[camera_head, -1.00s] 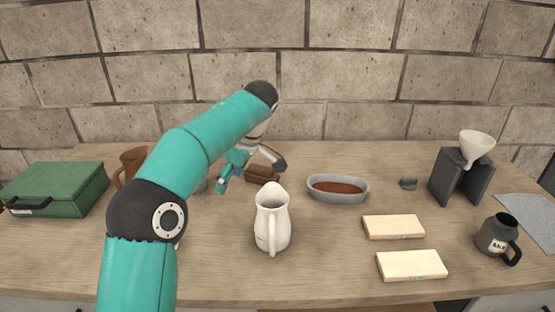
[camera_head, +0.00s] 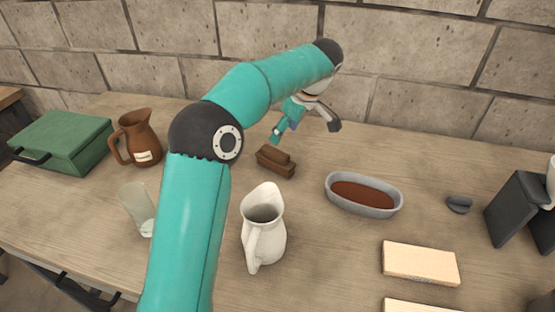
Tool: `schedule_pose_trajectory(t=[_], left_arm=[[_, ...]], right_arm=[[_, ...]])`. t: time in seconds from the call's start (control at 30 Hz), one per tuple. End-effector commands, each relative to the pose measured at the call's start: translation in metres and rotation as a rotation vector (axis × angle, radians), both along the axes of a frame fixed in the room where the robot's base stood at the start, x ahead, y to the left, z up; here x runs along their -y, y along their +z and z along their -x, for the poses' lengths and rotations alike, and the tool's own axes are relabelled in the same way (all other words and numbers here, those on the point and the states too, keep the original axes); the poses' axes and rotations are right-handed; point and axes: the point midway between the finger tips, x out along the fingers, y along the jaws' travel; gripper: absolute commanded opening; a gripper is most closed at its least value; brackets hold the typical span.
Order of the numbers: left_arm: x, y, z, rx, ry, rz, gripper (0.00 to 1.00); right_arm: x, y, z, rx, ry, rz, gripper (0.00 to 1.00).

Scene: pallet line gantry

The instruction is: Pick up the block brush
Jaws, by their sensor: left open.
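The block brush appears to be the small dark brown block with a narrower raised top (camera_head: 276,162), lying on the wooden table just right of my left arm in the head view. My left gripper (camera_head: 305,131) is open and empty. It shows above and slightly right of the brush in the picture, with a teal finger at left and a dark finger at right. There is a visible gap between the fingers and the brush. My left arm crosses the view and hides part of the table. My right gripper is not in view.
A white pitcher (camera_head: 264,232) stands in front of the brush. A grey dish with brown contents (camera_head: 363,211) is to its right. A brown jug (camera_head: 140,140), glass (camera_head: 136,207) and green case (camera_head: 62,143) stand left. Pale blocks (camera_head: 420,264) lie front right. A stone wall closes the back.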

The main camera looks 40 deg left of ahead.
Motion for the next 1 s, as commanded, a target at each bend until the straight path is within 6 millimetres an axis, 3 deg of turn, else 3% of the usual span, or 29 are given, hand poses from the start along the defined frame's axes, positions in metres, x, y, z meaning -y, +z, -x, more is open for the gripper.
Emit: schedule_pose_trajectory(t=[0.1, 0.3, 0.57, 0.8, 1.0], left_arm=[[-0.008, -0.027, 0.000, -0.007, -0.005, 0.000, 0.67], [-0.020, -0.058, -0.001, -0.005, -0.008, 0.001, 0.67], [-0.025, -0.073, -0.001, -0.003, -0.010, 0.001, 0.67], [-0.037, -0.103, 0.000, -0.005, -0.010, 0.000, 0.67], [-0.042, -0.117, 0.000, -0.002, -0.010, 0.001, 0.67]], right_arm=[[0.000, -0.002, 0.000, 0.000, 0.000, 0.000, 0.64], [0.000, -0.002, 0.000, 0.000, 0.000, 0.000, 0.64], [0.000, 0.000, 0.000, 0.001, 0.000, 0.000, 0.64], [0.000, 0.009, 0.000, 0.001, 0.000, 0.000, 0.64], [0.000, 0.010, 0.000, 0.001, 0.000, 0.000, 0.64]])
